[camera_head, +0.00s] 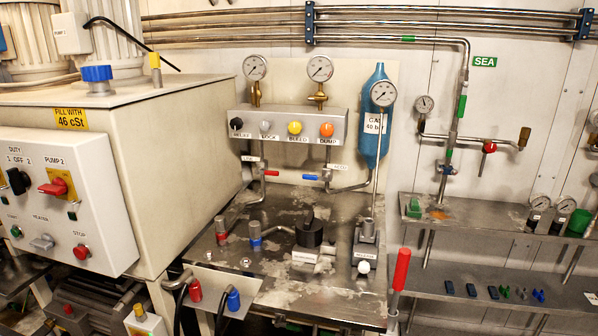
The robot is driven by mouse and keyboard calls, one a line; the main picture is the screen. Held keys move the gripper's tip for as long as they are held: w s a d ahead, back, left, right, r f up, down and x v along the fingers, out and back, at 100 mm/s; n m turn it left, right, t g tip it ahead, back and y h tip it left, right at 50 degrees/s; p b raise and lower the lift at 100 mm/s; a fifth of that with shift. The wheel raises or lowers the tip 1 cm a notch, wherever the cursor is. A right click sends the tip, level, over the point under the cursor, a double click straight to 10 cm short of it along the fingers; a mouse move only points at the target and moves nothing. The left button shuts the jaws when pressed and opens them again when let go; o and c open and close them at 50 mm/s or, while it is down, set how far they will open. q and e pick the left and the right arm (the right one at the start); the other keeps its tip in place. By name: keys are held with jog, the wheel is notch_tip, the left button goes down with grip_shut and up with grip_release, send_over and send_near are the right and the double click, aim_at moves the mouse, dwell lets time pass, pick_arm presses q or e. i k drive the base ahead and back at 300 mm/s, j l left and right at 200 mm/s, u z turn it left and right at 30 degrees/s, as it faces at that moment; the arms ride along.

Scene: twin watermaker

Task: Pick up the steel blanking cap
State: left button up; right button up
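Neither of my grippers is in view. I cannot single out the steel blanking cap with certainty. A small silvery piece (245,262) lies on the stained steel bench top (300,275), in front of the red-collared fitting (221,232) and the blue-collared fitting (255,235); it is too small to tell whether it is a cap. Small parts also lie on the lower right shelf (430,287), including several dark blocks (471,290), a green piece (504,292) and a blue piece (538,296).
A cream tank with a control box (60,200) fills the left. The upper right shelf (470,217) holds gauges (540,205) and a green cup (578,222).

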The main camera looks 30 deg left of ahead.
aim_at(219, 222)
jog(key=u, duration=1.35)
jog(key=i+l+z, duration=0.1)
